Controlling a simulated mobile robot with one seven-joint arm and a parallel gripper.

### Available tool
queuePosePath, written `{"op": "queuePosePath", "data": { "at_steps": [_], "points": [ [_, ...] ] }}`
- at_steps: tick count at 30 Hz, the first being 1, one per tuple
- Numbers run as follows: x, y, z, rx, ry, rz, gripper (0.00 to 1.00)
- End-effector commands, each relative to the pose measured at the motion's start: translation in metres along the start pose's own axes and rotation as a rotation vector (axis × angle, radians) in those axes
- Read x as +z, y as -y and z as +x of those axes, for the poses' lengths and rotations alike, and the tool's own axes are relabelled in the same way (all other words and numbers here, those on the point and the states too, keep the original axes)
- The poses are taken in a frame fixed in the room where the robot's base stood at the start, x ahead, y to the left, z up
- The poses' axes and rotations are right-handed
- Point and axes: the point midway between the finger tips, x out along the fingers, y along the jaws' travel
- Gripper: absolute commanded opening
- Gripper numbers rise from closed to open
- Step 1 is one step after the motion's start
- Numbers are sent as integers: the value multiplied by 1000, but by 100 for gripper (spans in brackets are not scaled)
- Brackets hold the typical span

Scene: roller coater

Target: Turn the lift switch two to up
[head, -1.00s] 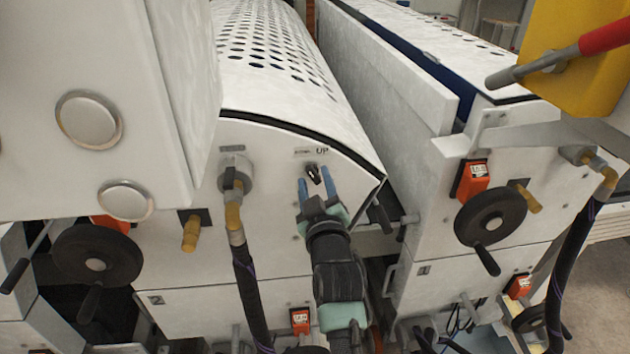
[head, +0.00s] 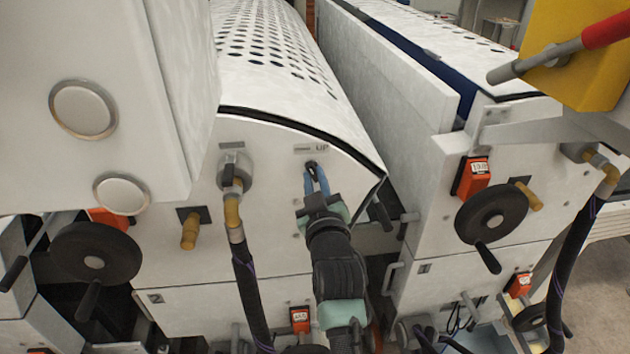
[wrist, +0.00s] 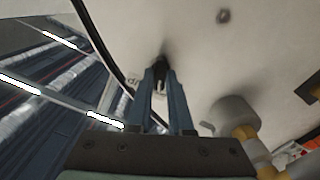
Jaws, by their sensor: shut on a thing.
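The lift switch (head: 311,164) is a small dark knob on the white end panel (head: 270,215) of the middle machine, just below a label (head: 321,148) reading "UP". My gripper (head: 317,178) reaches up to it from below, and its blue fingers are closed on the knob. In the wrist view the two fingers (wrist: 162,82) converge at the switch, with a dark blurred spot at their tips. Most of the knob is hidden between the fingers, so which way it points cannot be told.
A pipe fitting with a black hose (head: 233,200) stands left of the switch. Black handwheels (head: 95,262) and (head: 491,215) sit on both sides. A yellow box with a red-handled lever (head: 570,55) is at the upper right. A perforated cover (head: 275,60) lies above.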

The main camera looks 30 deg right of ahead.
Motion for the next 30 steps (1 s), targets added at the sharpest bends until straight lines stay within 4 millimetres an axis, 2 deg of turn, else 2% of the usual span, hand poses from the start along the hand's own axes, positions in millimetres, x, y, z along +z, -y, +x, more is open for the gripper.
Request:
{"op": "queuePosePath", "data": {
  "at_steps": [21,30],
  "points": [
    [1,1,0,-2,1,630,0],
    [1,0,0,-1,1,844,0]
  ]
}}
